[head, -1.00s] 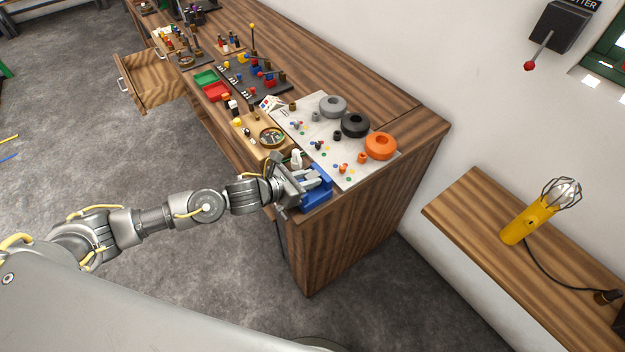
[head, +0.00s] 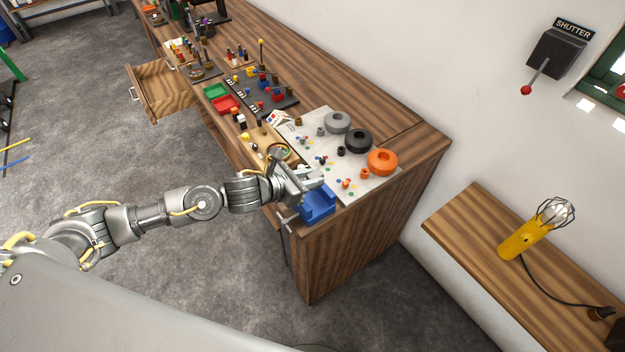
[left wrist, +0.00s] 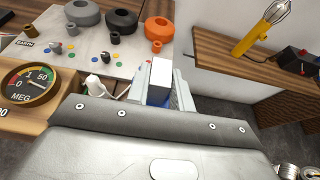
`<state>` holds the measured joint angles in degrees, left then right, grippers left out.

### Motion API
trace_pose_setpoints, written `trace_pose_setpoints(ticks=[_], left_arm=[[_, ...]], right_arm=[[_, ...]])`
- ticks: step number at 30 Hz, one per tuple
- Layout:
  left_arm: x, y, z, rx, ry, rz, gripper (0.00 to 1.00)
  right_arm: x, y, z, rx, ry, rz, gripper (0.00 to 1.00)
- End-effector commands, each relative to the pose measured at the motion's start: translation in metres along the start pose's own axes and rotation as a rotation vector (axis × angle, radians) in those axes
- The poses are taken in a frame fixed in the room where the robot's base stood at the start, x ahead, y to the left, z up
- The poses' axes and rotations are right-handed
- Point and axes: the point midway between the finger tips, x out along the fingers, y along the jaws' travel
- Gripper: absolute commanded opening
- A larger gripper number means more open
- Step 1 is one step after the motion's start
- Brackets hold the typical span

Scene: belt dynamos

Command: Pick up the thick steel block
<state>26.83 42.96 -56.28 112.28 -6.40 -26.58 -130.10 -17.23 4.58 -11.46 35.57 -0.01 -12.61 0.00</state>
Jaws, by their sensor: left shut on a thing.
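The thick steel block (left wrist: 159,82) shows in the left wrist view as a pale grey rectangular piece between my fingers. My left gripper (head: 307,181) is shut on it, above the blue vise (head: 318,207) at the near corner of the workbench. In the head view the gripper mostly hides the block, so I cannot see its full shape. Parts of the blue vise also show behind the block in the left wrist view. My right gripper is in neither view.
A pale board (head: 357,185) with grey, black and orange (head: 382,161) rings lies beside the vise. A wooden box with a round gauge (left wrist: 30,84) stands close on the other side. A yellow lamp (head: 524,237) rests on a separate shelf at the right. The floor in front is clear.

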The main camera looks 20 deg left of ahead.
Motion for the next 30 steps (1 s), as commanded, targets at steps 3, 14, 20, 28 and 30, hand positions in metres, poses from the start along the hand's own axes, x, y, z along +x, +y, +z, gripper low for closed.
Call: trace_pose_setpoints(ticks=[3,14,20,28,30], left_arm=[[-0.024,0.000,-0.019,0.000,0.010,-0.001,0.00],[-0.114,0.000,-0.060,0.000,0.012,0.000,0.00],[-0.144,0.000,-0.070,0.000,0.010,0.000,0.00],[-0.158,0.000,-0.071,-0.001,0.006,0.000,0.00],[-0.159,0.000,-0.070,-0.001,0.005,0.000,0.00]], right_arm=[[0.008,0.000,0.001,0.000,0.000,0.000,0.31],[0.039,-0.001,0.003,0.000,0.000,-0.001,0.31],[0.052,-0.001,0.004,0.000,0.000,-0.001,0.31],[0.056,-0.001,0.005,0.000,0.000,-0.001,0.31],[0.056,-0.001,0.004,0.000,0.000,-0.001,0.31]])
